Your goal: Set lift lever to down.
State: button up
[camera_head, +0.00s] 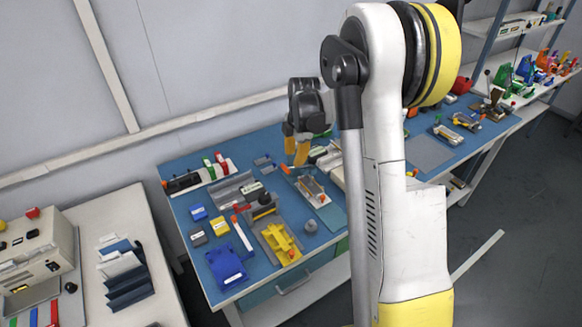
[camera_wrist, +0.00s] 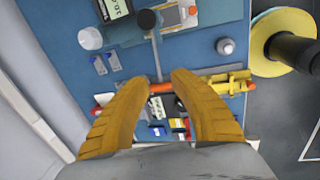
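An orange handle (camera_wrist: 161,88) on a thin grey rod (camera_wrist: 157,58), which looks like the lift lever, shows between my fingertips in the wrist view. In the head view an orange grip (camera_head: 285,169) lies at the left end of a fixture (camera_head: 313,189) on the blue bench. My gripper (camera_head: 296,160) has yellow fingers pointing down, just above and right of that grip. In the wrist view my gripper (camera_wrist: 160,78) shows its fingers part way apart. Whether they touch the handle is unclear. The lever's pivot is not clear.
The blue bench (camera_head: 184,216) is crowded. A yellow fixture (camera_head: 280,243), a blue tray (camera_head: 228,266) and a grey knob (camera_head: 311,226) stand in front. Small blue and yellow blocks lie left. A white table (camera_head: 150,215) with equipment is further left.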

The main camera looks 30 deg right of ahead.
jog(key=f, duration=0.3)
jog(key=w+f+b, duration=0.1)
jog(key=f, duration=0.2)
jog(key=shift+w+f, duration=0.15)
jog(key=shift+w, duration=0.05)
grip_shut()
